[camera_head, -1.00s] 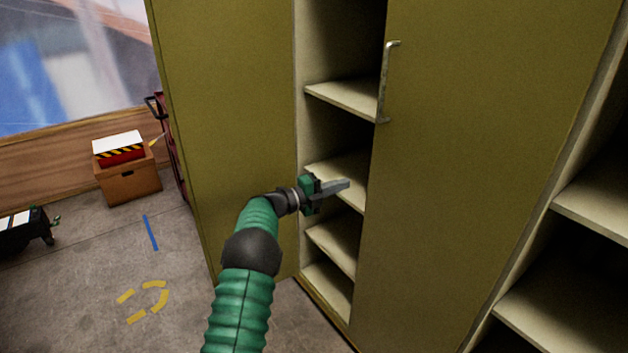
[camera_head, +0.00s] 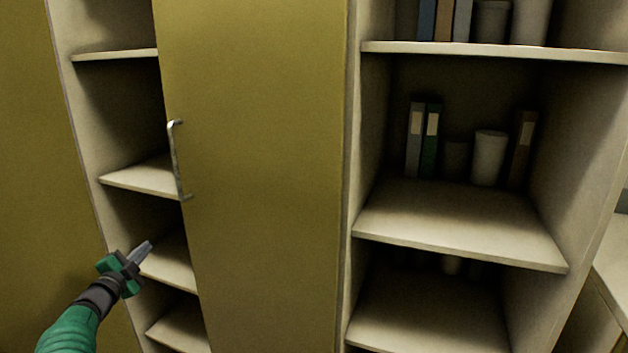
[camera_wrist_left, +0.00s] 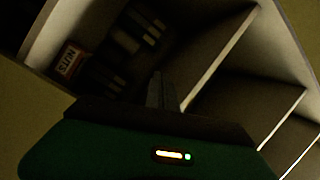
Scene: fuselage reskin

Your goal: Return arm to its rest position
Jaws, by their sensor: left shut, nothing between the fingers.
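My left gripper (camera_head: 141,252) is at the lower left of the head view, on a green and black arm. Its fingers are shut and hold nothing. They point up and to the right, in front of the shelves (camera_head: 168,268) in the open part of the olive cabinet. In the left wrist view the shut fingers (camera_wrist_left: 158,92) point into a dark shelf space. I cannot tell whether they touch anything. My right gripper is not in view.
An olive door (camera_head: 255,180) with a metal handle (camera_head: 177,160) stands right of the gripper. Open shelves (camera_head: 460,225) further right hold binders (camera_head: 431,140) and a cup (camera_head: 489,158). The wrist view shows a box labelled NUTS (camera_wrist_left: 69,62) inside the cabinet.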

